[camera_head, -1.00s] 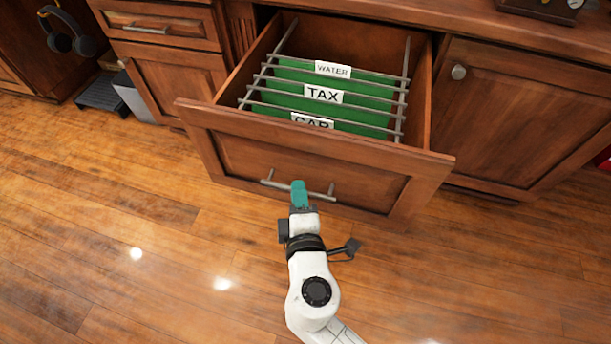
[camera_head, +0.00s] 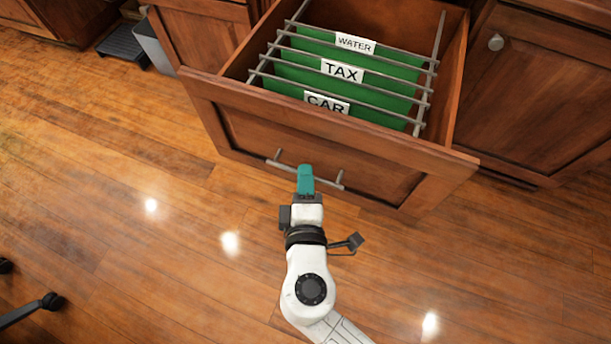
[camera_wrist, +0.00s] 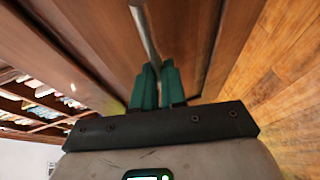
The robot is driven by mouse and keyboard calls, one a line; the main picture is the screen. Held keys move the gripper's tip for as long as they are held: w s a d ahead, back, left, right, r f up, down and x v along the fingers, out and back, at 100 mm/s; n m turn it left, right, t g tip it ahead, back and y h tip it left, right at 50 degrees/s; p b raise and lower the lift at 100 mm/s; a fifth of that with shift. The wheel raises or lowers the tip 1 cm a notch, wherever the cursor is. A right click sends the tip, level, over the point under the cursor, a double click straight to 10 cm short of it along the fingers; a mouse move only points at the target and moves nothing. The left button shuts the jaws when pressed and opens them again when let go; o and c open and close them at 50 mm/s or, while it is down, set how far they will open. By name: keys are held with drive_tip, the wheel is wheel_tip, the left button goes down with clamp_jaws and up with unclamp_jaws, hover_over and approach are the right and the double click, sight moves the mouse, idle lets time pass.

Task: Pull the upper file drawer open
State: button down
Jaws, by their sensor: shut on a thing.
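The upper file drawer (camera_head: 240,118) is pulled well out of the wood cabinet in the head view. Green hanging files (camera_head: 378,75) labelled WATER, TAX and CAR hang inside it on metal rods. A metal bar handle (camera_head: 334,180) runs across the drawer front. My gripper (camera_head: 305,172) is shut on the middle of this handle, with its teal fingertips around the bar. In the wrist view, my gripper's teal fingers (camera_wrist: 158,82) close over the handle (camera_wrist: 143,30) in front of the wood drawer face.
A cabinet door with a round knob (camera_head: 496,42) stands right of the drawer. A grey bin (camera_head: 153,45) and a dark stool-like object (camera_head: 122,46) stand at the upper left. Dark chair feet (camera_head: 45,305) show at the lower left. The wood floor (camera_head: 130,220) in front is clear.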

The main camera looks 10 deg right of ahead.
drive_tip(key=c, duration=1.2)
unclamp_jaws()
drive_tip(key=p+v, duration=0.2)
drive_tip(key=v, duration=0.8)
drive_tip(key=shift+s, duration=0.4)
drive_tip(key=shift+a, duration=0.1)
